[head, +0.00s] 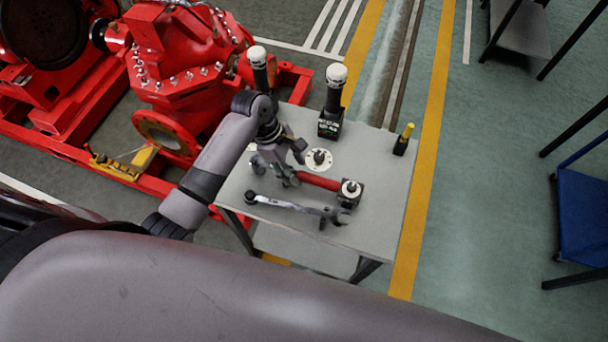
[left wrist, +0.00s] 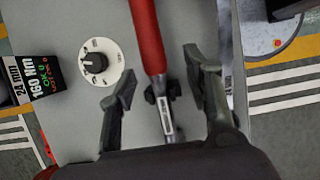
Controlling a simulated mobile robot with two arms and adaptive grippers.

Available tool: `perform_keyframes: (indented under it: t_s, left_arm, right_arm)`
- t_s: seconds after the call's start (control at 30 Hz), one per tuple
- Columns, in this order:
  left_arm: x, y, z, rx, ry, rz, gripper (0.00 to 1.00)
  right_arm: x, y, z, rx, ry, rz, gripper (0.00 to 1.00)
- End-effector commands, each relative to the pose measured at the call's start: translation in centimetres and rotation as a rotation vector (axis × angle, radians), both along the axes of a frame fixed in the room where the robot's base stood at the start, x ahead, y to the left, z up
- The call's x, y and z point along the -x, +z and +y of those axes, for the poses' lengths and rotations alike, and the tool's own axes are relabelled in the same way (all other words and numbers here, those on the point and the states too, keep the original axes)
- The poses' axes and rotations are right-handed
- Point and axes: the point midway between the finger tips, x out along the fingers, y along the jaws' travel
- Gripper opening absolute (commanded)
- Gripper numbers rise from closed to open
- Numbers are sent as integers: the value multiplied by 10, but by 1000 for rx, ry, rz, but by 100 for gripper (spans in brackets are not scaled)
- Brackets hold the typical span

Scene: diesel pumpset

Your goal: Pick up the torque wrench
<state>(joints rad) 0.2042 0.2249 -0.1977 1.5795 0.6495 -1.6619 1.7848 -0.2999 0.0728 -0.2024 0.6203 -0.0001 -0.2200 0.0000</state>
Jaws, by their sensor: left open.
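The torque wrench, with a red handle (head: 318,181), lies on the grey table (head: 384,215). My left gripper (head: 291,167) is at its left end in the head view, fingers open. In the left wrist view the red handle (left wrist: 147,38) runs down between the two open fingers (left wrist: 160,72), into a grey shaft with a small label. Neither finger visibly closes on it; a gap shows on both sides. The wrist hides the shaft's lower end. My right gripper is not in view.
A silver wrench (head: 290,205) lies nearer the table's front edge. A round dial (head: 319,159) is beside the gripper. Two black posts with white tops (head: 335,98) stand at the back, and a small yellow-topped item (head: 404,139) at right. The red pumpset (head: 180,70) stands left.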

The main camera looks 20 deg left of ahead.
Motion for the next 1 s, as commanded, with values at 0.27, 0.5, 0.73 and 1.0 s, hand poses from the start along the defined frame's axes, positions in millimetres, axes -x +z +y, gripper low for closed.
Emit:
perform_keyframes:
  t_s: [0.27,0.5,0.73,1.0]
  left_arm:
    - [-6,-26,-17,0,0,2,46]
    - [-5,-47,-25,-1,0,-1,46]
    - [-5,-47,-25,-1,0,-1,43]
    - [-5,-47,-24,-1,0,-1,25]
  right_arm:
    - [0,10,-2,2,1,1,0]
    - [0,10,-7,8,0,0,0]
    - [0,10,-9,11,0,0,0]
    - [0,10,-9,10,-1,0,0]
